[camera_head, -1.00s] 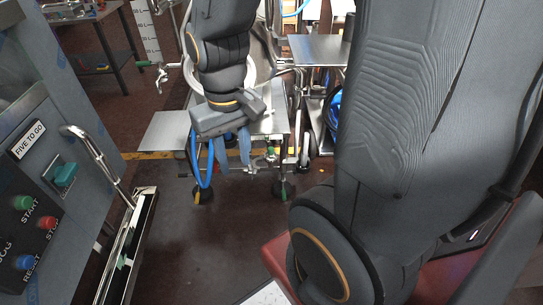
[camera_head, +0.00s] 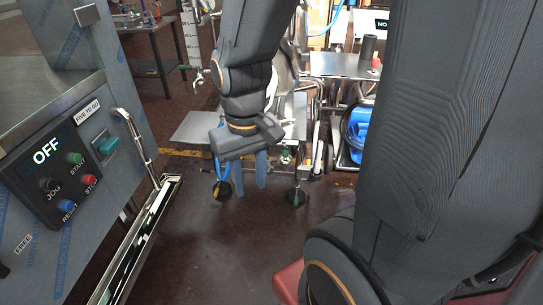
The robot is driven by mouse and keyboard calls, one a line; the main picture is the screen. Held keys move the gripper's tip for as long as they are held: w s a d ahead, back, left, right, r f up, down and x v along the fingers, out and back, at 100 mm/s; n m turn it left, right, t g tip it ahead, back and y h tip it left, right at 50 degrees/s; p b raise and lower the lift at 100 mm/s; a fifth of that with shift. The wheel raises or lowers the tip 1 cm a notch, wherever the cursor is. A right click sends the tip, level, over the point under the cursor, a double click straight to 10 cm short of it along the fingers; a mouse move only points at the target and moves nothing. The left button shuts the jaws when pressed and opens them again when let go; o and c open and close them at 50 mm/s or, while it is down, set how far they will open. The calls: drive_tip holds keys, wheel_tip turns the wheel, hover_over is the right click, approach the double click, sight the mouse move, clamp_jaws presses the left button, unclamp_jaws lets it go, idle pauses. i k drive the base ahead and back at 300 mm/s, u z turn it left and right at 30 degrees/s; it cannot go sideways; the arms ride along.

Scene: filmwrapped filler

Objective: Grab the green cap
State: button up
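My gripper (camera_head: 242,178) points down in the middle of the view, in front of a wheeled metal machine with a flat plate (camera_head: 196,127). Its two bluish fingers stand apart, with nothing seen between them. I cannot make out a green cap for certain. A small green part (camera_head: 285,157) shows low on the machine, just right of the fingers. Another green spot shows at a caster (camera_head: 296,198). My gripper and forearm hide part of the machine.
A control panel (camera_head: 33,192) reading OFF, with coloured buttons, stands at left beside a long metal channel (camera_head: 138,248). A metal cart (camera_head: 340,66) with a blue object (camera_head: 359,128) stands at back right. Dark floor (camera_head: 215,255) is clear in front.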

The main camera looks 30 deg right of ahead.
sight(285, 158)
drive_tip(key=i, duration=0.95)
drive_tip(key=z, duration=0.7)
